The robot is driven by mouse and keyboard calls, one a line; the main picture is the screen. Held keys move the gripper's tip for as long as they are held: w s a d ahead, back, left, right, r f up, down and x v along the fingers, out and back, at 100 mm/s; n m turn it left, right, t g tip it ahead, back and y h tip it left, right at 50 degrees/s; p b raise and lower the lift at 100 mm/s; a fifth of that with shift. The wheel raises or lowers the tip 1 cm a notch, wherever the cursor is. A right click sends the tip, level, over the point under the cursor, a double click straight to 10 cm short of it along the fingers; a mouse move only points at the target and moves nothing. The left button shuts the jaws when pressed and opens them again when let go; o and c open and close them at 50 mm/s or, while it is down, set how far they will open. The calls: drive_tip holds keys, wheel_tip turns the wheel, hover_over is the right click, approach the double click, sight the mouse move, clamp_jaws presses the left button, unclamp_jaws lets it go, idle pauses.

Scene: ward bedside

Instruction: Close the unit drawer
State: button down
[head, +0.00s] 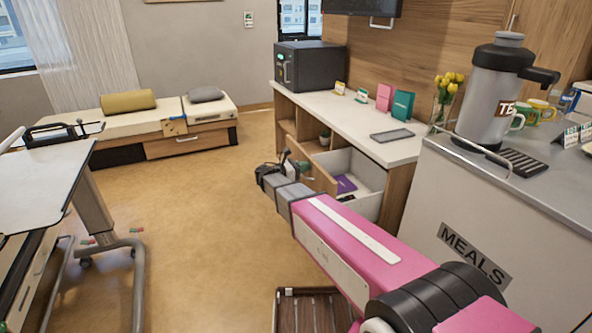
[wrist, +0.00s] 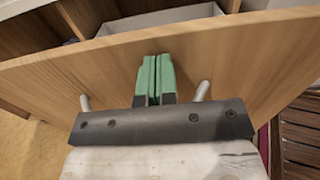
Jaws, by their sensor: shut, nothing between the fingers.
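The unit drawer (head: 372,203) is pulled out of the low wooden unit, with its pale inside showing in the head view. Its wooden front (head: 320,178) faces my arm and also fills much of the wrist view (wrist: 222,62). My gripper (wrist: 153,78) is shut and empty, its green fingers together and pointing at the drawer front. The two posts of the drawer's handle (wrist: 203,90) show on either side of the fingers; the handle bar is hidden behind my gripper. I cannot tell whether the fingertips touch the front. A purple item (head: 346,184) lies in the drawer.
The MEALS cart (head: 482,240) with a large flask (head: 492,95) stands close at the right of my arm. A slatted brown item (head: 308,310) is low in front. An overbed table (head: 50,165) stands at left.

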drive_tip(key=x, duration=2.5)
drive_tip(key=shift+w+d+r, duration=0.1)
drive_tip(key=shift+w, duration=0.05)
